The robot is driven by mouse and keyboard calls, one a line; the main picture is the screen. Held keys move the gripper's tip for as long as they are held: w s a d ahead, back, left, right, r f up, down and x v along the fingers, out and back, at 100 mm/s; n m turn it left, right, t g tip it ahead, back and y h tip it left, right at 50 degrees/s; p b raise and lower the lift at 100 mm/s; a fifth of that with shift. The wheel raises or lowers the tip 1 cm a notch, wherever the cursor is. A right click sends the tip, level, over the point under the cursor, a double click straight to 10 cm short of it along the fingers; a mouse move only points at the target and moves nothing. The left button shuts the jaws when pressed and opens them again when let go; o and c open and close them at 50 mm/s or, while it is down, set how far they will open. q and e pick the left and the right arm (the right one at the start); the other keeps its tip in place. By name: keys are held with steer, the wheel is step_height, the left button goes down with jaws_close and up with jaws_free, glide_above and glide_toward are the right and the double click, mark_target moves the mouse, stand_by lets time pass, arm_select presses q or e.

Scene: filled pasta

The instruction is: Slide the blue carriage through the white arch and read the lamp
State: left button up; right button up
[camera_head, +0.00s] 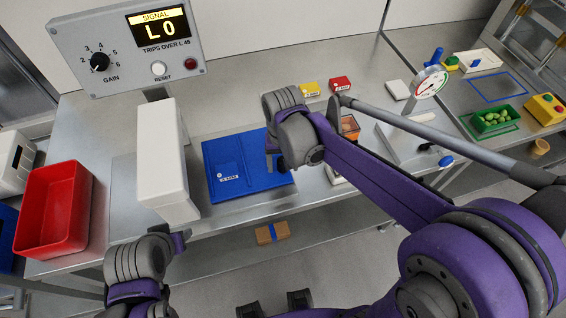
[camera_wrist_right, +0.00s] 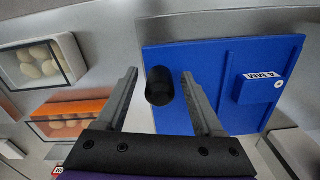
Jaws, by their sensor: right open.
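The blue carriage (camera_head: 222,185) is a flat plate on the steel table, just right of the white arch (camera_head: 160,150), a tall white block-like housing. In the right wrist view the carriage (camera_wrist_right: 225,110) carries a black knob (camera_wrist_right: 159,85) and a small labelled block. My right gripper (camera_head: 275,155) is over the carriage's right part. Its open fingers (camera_wrist_right: 160,80) are on either side of the knob; contact cannot be told. The signal panel (camera_head: 120,25) shows "L0", and its red lamp (camera_head: 190,64) looks dark. My left gripper (camera_head: 178,242) is low, near the arch's front; its jaws are unclear.
A red bin (camera_head: 55,205) stands left of the arch. Clear-fronted boxes of round pieces (camera_wrist_right: 40,62) show in the wrist view. A dial gauge (camera_head: 430,82) and a green tray (camera_head: 492,130) are on the right. A brown box (camera_head: 271,233) lies below the table's front edge.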

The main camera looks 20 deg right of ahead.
jaws_close()
stand_by(1.4)
